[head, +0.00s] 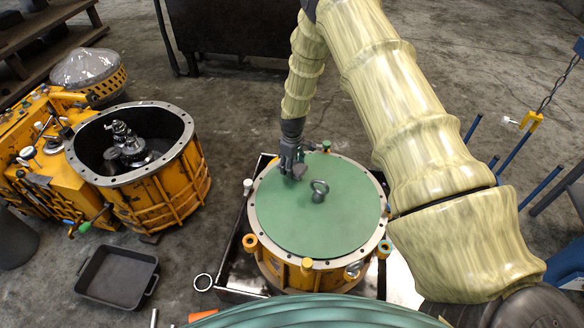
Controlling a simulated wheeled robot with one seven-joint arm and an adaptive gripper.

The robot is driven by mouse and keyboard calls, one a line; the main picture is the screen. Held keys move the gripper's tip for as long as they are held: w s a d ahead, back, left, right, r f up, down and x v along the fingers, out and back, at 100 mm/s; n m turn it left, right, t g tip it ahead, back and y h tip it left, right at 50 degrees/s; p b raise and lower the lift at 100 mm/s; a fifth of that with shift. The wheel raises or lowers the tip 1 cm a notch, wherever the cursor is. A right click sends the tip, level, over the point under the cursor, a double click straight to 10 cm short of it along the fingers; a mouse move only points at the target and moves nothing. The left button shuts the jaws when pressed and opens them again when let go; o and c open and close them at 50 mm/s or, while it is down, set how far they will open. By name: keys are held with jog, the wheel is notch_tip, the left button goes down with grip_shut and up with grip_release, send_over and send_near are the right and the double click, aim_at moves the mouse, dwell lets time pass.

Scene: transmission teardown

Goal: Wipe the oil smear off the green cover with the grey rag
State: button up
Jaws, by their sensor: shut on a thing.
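The green cover (285,220) lies flat on the round orange housing (292,272), with a dark lifting eye (319,190) near its middle. My gripper (293,168) points down at the cover's far part, just left of and beyond the eye. It is shut on a small dark grey bundle, the grey rag (298,172), which is low at the cover's surface. I cannot tell for sure whether the rag touches it. I cannot make out an oil smear on the visible green; the gripper and rag hide a small patch.
The lifting eye stands up close to the rag. Orange and green-capped fittings (249,242) ring the housing.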

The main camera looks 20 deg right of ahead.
jog(key=shift+r+p, duration=1)
jog(key=shift+r, duration=0.95)
